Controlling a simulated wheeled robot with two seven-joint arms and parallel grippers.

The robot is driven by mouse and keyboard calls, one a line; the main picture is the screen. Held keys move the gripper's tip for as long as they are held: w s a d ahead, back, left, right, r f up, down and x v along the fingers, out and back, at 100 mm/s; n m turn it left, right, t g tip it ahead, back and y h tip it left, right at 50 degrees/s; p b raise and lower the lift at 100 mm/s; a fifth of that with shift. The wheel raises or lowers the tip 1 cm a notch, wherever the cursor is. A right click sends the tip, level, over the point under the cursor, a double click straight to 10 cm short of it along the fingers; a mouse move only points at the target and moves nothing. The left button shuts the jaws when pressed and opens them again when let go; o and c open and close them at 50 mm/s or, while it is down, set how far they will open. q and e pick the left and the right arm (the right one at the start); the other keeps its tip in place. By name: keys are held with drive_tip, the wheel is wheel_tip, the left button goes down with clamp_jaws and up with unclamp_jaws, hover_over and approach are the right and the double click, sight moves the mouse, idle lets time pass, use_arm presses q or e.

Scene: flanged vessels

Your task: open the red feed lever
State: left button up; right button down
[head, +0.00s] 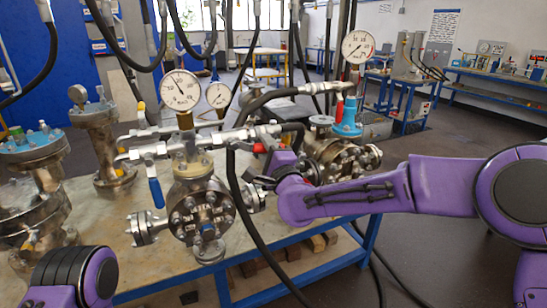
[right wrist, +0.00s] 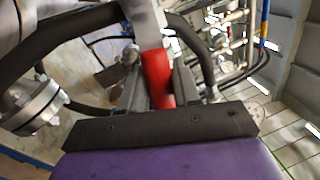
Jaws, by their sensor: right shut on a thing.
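The red feed lever (right wrist: 157,78) shows in the right wrist view as a red handle between the two grey fingers of my right gripper (right wrist: 155,92). The fingers are shut on it. In the head view, my right gripper (head: 268,164) is at the end of the purple right arm, beside the front vessel (head: 202,208). A small red piece (head: 259,148) shows right at the gripper there; most of the lever is hidden by the gripper and hoses. Only a purple link of my left arm shows at the bottom left; its gripper is out of the picture.
A black hose (head: 236,190) hangs close in front of my right gripper. A blue-handled lever (head: 155,186) and pressure gauge (head: 180,91) are on the front vessel's fittings. Another flanged vessel (head: 345,155) stands behind the gripper. The bench (head: 135,268) has bare surface at its front.

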drive_tip(key=shift+r+n+y, duration=0.5)
drive_tip(key=shift+r+n, duration=0.3)
drive_tip(key=shift+n, duration=0.6)
drive_tip(key=c, duration=0.9)
unclamp_jaws()
drive_tip(key=shift+c, duration=0.2)
drive_tip(key=shift+d, duration=0.1)
drive_tip(key=b+v, duration=0.3)
drive_tip(key=v, duration=0.7)
drive_tip(key=shift+s, duration=0.3)
drive_tip(key=shift+d+r, duration=0.1)
